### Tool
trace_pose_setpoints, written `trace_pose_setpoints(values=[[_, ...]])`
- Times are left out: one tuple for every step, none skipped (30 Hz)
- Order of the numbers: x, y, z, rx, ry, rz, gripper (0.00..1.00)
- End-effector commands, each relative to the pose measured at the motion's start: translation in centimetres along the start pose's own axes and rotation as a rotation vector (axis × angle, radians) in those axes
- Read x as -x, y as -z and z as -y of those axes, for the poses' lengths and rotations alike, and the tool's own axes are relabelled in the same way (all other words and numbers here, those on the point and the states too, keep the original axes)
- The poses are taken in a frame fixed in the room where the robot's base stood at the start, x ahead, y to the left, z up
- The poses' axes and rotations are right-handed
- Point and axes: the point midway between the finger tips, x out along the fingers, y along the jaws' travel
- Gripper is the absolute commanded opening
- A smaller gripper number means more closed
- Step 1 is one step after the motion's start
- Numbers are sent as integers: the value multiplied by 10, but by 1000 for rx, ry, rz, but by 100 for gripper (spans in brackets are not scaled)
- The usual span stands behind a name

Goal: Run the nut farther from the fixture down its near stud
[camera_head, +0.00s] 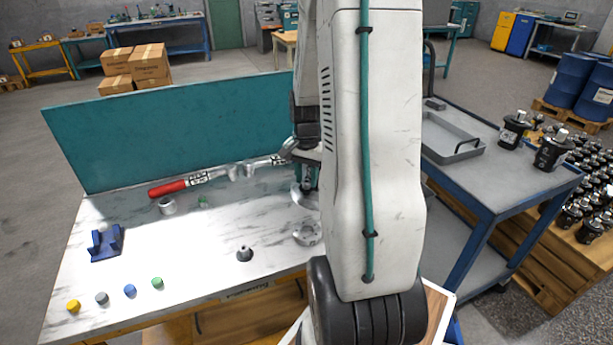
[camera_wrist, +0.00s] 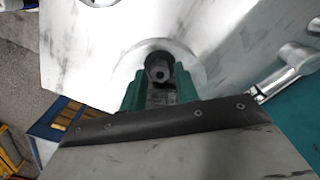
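In the wrist view, the green fingers of my gripper (camera_wrist: 160,82) stand on both sides of a dark round piece (camera_wrist: 157,68) with a paler centre. It looks like a nut or stud end, but I cannot tell which, nor whether the fingers touch it. Behind it is a pale round flange (camera_wrist: 185,55). In the head view, my gripper (camera_head: 308,180) points down over a grey curved part (camera_head: 301,197) at the right of the bench, largely hidden by my arm. I cannot tell the fixture, the two studs or the nuts apart.
A grey ring (camera_head: 307,234), a dark cone-shaped piece (camera_head: 244,254), a blue bracket (camera_head: 105,243) and several small coloured caps (camera_head: 130,290) stand on the bench. The middle of the bench is clear.

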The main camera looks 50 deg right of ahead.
Motion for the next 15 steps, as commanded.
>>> trace_pose_setpoints(values=[[0, 0, 0, 0, 0, 0, 31], [0, 0, 0, 0, 0, 0, 31], [0, 0, 0, 5, 0, 0, 31], [0, 0, 0, 17, 0, 0, 31], [0, 0, 0, 39, 0, 0, 31], [0, 0, 0, 78, 0, 0, 31], [0, 0, 0, 109, 0, 0, 31], [0, 0, 0, 137, 0, 0, 31], [0, 0, 0, 169, 0, 0, 31], [0, 0, 0, 188, 0, 0, 31], [0, 0, 0, 199, 0, 0, 31], [0, 0, 0, 208, 0, 0, 31], [0, 0, 0, 210, 0, 0, 31], [0, 0, 0, 210, 0, 0, 31], [0, 0, 0, 209, 0, 0, 31]])
